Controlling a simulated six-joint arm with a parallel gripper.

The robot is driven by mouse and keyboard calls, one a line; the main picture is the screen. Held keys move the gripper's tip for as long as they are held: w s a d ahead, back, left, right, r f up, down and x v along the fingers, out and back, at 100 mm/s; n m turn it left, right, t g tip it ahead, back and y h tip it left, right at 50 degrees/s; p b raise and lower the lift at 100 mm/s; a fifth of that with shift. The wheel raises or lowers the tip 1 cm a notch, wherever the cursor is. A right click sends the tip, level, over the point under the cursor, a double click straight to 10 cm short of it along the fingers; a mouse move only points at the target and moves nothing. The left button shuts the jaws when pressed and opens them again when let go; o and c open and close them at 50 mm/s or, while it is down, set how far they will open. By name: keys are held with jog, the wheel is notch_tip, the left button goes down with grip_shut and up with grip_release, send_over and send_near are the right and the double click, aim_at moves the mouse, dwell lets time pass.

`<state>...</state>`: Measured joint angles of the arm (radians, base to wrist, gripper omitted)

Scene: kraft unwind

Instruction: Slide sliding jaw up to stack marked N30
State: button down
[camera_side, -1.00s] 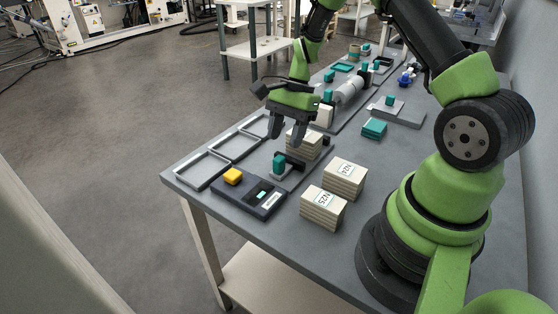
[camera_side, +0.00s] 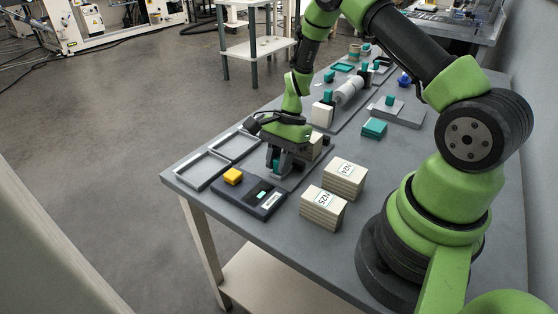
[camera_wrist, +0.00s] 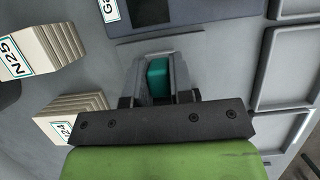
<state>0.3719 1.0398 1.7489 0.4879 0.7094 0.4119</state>
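The sliding jaw is a grey block with a teal handle (camera_side: 276,166) on a grey base plate (camera_side: 309,172). My gripper (camera_side: 279,165) is down over it, pointing downward, with one finger on each side of the teal handle. The handle also shows between the fingers in the wrist view (camera_wrist: 157,80). Whether the fingers press on it I cannot tell. A cream stack (camera_side: 317,147) stands just behind my gripper on the same plate, mostly hidden. Its label is not readable, so I cannot confirm that it is N30.
Stacks marked N24 (camera_side: 344,179) and N25 (camera_side: 323,207) stand to the right. Empty grey frames (camera_side: 202,169) lie at left. Teal pads (camera_side: 374,128) and a second fixture with a roll (camera_side: 349,91) are farther back.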

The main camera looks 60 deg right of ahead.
jog(key=shift+d, duration=1.6)
jog(key=c, duration=1)
grip_release()
jog(key=v, duration=1)
jog(key=shift+f, duration=0.1)
